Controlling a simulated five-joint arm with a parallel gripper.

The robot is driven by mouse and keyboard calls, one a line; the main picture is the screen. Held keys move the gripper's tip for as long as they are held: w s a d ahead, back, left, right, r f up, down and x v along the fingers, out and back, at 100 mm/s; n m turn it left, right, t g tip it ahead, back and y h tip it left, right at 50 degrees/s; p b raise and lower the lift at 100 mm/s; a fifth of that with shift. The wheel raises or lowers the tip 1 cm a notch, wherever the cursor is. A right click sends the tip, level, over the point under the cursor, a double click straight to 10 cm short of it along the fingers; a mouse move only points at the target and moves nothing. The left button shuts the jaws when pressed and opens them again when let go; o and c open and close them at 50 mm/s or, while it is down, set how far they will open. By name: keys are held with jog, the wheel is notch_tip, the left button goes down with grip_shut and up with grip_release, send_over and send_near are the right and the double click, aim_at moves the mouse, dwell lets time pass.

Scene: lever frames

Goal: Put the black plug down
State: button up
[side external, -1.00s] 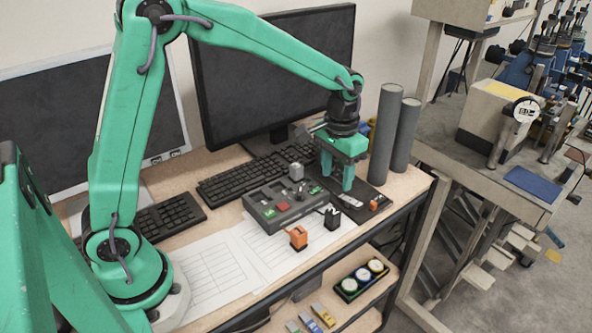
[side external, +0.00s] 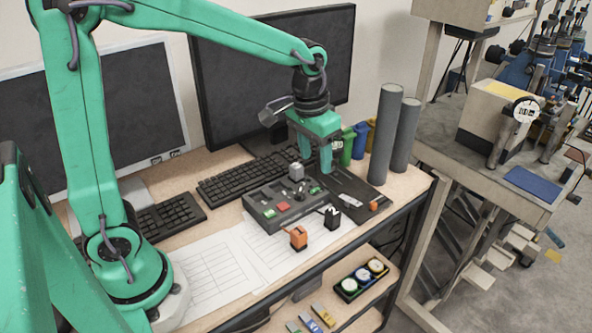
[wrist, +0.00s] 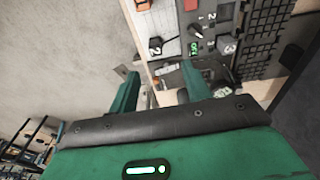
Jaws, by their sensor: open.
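The black plug (side external: 332,217) stands on the white paper at the front right of the grey control panel (side external: 270,205). In the wrist view the black plug (wrist: 155,46) shows beyond the fingertips, near the panel's edge. My gripper (side external: 317,165) is open, with nothing between its fingers. It hangs above the right rear end of the panel, behind the plug and apart from it. In the wrist view the two green fingers (wrist: 160,80) are spread apart. The orange plug (side external: 298,238) stands to the left of the black plug.
A black mat (side external: 366,187) right of the panel holds a silver piece (side external: 350,200) and a small orange piece (side external: 373,206). Two tall grey cylinders (side external: 385,135) stand behind it. A keyboard (side external: 240,178) and monitor (side external: 270,75) are behind the panel. Paper (side external: 215,270) lies in front.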

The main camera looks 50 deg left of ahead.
jog(key=s+a+r+t, duration=0.2)
jog(key=s, duration=0.6)
jog(key=s+a+r+t, duration=0.2)
jog(key=s+r, duration=0.1)
jog(key=s, duration=0.5)
jog(key=shift+s, duration=0.4)
